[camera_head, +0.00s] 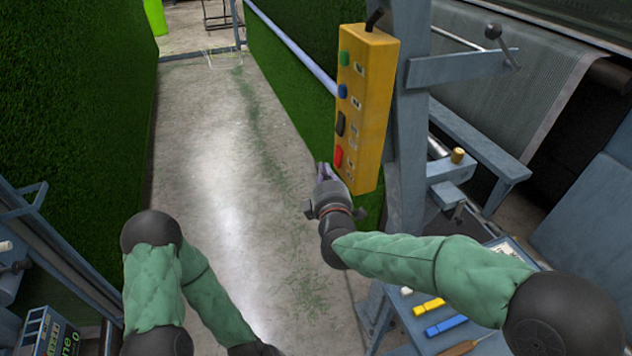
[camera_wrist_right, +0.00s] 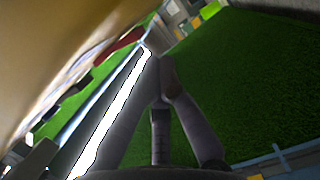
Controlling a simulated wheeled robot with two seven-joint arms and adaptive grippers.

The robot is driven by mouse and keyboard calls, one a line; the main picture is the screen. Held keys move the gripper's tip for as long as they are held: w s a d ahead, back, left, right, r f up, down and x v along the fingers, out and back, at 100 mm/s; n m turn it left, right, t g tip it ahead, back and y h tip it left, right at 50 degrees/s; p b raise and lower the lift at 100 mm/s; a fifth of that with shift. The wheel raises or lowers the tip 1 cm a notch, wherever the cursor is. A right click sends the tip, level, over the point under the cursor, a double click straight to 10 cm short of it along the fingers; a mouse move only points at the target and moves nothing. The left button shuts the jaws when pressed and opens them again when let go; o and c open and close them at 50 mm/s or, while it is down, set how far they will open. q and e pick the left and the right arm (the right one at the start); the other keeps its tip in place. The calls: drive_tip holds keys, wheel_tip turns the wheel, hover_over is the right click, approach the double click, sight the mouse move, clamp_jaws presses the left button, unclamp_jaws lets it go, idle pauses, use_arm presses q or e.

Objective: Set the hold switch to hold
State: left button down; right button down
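A yellow control box (camera_head: 369,110) hangs on a grey post. Its left face has a green button (camera_head: 344,58), a blue button (camera_head: 342,91), a black switch (camera_head: 340,124) and a red control (camera_head: 338,157). The labels are too small to read, so I cannot tell the hold switch's setting. My right gripper (camera_head: 324,171) is at the box's lower left, close to the red control; its fingertips meet with nothing between them. In the right wrist view, the fingers (camera_wrist_right: 161,72) are beside the red control (camera_wrist_right: 120,47) and the box (camera_wrist_right: 50,45).
A black lever (camera_head: 375,18) sticks up from the box top. A grey arm with a knob (camera_head: 492,31) juts from the post. Green turf walls (camera_head: 75,100) flank the concrete floor (camera_head: 220,190). Yellow (camera_head: 428,307) and blue (camera_head: 446,326) blocks lie below my right arm.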

use_arm(q)
drive_tip(key=shift+f, duration=0.2)
use_arm(e)
drive_tip(key=shift+w+d, duration=0.25)
drive_tip(key=shift+d, duration=0.2)
use_arm(q)
drive_tip(key=shift+r+p, duration=0.45)
drive_tip(key=shift+r, duration=0.1)
use_arm(e)
drive_tip(key=shift+w+d+f+n, duration=0.25)
drive_tip(key=shift+d+n, duration=0.25)
drive_tip(key=shift+n, duration=0.2)
use_arm(q)
drive_tip(key=shift+s+a, duration=0.1)
drive_tip(key=shift+a, duration=0.05)
